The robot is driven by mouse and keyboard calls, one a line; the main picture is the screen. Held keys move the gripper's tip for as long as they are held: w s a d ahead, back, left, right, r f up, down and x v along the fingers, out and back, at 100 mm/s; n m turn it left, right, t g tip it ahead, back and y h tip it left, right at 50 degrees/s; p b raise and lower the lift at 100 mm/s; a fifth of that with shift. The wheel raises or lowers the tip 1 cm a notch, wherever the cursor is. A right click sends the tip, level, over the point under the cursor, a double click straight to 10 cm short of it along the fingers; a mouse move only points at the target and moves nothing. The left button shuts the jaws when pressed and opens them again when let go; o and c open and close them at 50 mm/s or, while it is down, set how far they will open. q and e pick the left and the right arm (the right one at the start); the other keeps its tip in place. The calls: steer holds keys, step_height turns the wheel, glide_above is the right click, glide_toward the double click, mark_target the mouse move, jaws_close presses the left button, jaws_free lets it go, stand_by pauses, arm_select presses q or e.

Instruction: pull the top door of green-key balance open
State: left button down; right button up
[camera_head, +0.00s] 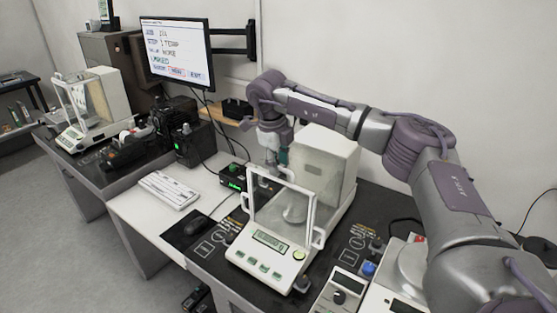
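The green-key balance (266,259) stands on the dark table in the middle, a white weighing balance with a glass draft shield, a lit display and several green keys. A round pan (292,214) shows through its glass. Its top door is too clear and partly hidden for me to tell how far it is open. My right arm reaches over the balance's rear from the right. My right gripper (277,152) points down at the upper left rear of the glass shield. Its fingers are small and partly hidden, so contact and opening are unclear. My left gripper is out of view.
A second balance (75,135) stands on the left table. A monitor (176,52) hangs over the middle. A keyboard (168,190) and mouse (196,224) lie left of the green-key balance. A small box with a green display (233,183) stands beside its rear left.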

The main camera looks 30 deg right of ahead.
jaws_close()
stand_by(0.3)
